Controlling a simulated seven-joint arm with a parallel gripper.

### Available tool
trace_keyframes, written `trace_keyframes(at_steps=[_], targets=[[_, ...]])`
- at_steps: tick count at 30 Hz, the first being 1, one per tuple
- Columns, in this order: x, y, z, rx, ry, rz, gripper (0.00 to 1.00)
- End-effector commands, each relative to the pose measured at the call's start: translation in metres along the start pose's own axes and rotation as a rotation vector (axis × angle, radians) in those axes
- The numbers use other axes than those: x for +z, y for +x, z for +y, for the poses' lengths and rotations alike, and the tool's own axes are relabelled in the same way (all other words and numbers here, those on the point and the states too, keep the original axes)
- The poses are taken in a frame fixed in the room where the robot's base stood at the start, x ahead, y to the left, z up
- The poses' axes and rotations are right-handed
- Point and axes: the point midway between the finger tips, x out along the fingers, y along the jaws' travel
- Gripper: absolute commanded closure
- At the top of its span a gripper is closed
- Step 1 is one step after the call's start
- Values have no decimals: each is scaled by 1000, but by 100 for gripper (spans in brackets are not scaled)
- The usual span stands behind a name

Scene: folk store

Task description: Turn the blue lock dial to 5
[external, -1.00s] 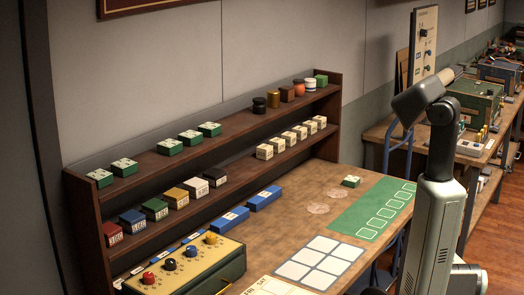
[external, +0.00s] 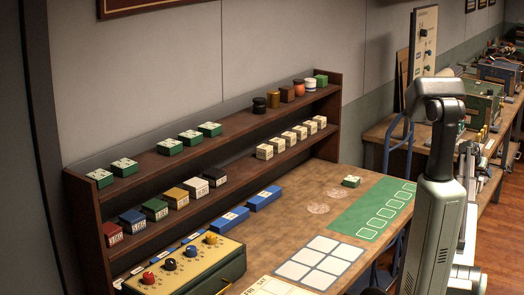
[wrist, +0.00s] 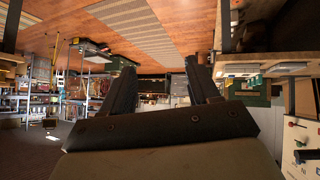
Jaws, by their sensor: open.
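I cannot tell whether the dark one is blue, and no dial numbers are readable. My gripper (wrist: 160,85) is open and empty in the wrist view, with its two dark fingers apart. In the external view my arm stands at the right, far from the box, and the gripper cannot be made out clearly.
An upright cream board (external: 425,42) with a dark knob and small blue parts stands at the back right. A wooden shelf (external: 170,157) holds several small boxes. Blue blocks (external: 264,199) and a green mat (external: 372,208) lie on the bench. The wrist view is upside down.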

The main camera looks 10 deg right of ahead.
Motion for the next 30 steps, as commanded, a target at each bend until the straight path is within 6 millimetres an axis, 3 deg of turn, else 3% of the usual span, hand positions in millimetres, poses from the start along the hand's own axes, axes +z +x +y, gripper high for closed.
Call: trace_keyframes(at_steps=[1, 7, 9, 13, 20, 30], targets=[[-16, -6, 2, 2, 12, 16, 40], [-59, -39, -3, -3, 44, 60, 40], [-68, -58, -19, -17, 45, 68, 40], [-64, -86, -54, -47, 31, 59, 40], [-32, -141, -134, -119, -26, 16, 40], [57, -252, -266, -245, -166, -82, 40]])
